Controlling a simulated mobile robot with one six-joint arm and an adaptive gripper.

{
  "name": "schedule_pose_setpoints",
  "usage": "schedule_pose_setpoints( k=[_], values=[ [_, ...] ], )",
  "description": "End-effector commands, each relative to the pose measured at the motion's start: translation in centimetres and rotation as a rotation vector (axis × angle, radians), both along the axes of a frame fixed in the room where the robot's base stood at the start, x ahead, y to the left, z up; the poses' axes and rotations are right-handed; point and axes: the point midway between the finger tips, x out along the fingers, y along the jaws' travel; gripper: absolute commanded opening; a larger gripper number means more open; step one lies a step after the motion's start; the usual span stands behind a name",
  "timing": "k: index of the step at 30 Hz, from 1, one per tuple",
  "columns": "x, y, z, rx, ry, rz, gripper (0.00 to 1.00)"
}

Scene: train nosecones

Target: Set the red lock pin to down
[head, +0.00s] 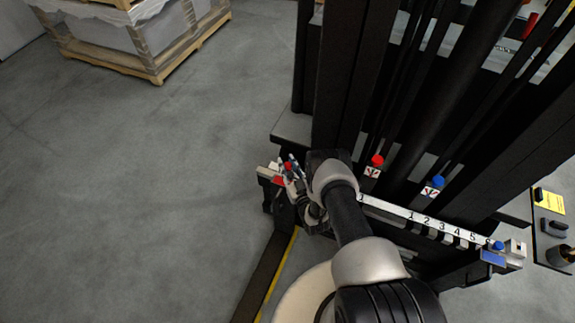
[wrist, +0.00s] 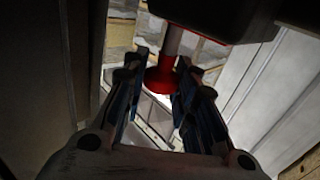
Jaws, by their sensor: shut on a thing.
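The red lock pin (wrist: 160,80) shows in the wrist view as a red knob on a grey shaft. The shaft runs up to a dark block with a red edge, and a length of it is bare. My gripper (wrist: 162,62) has its two dark fingers on either side of the knob and is shut on it. In the head view the red pin (head: 288,167) is a small red spot at the left end of the numbered bar, with my gripper (head: 291,171) around it. A red plate (head: 278,181) sits just below. My fingers partly hide the pin.
The numbered bar (head: 400,213) runs right to a blue pin (head: 498,245). A red knob (head: 377,160) and a blue knob (head: 438,181) stand behind it among dark mast columns (head: 345,80). A loaded pallet (head: 155,75) is at upper left. The floor at left is clear.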

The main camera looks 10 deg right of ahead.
Motion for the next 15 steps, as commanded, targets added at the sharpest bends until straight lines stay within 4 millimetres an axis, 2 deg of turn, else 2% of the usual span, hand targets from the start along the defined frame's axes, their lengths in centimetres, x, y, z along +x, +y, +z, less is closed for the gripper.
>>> schedule_pose_setpoints(
  k=[4,15],
  values=[
    [-0.03,0.00,-0.04,0.000,0.001,0.000,0.00],
    [-0.11,0.00,-0.42,0.001,0.003,0.000,0.00]
  ],
)
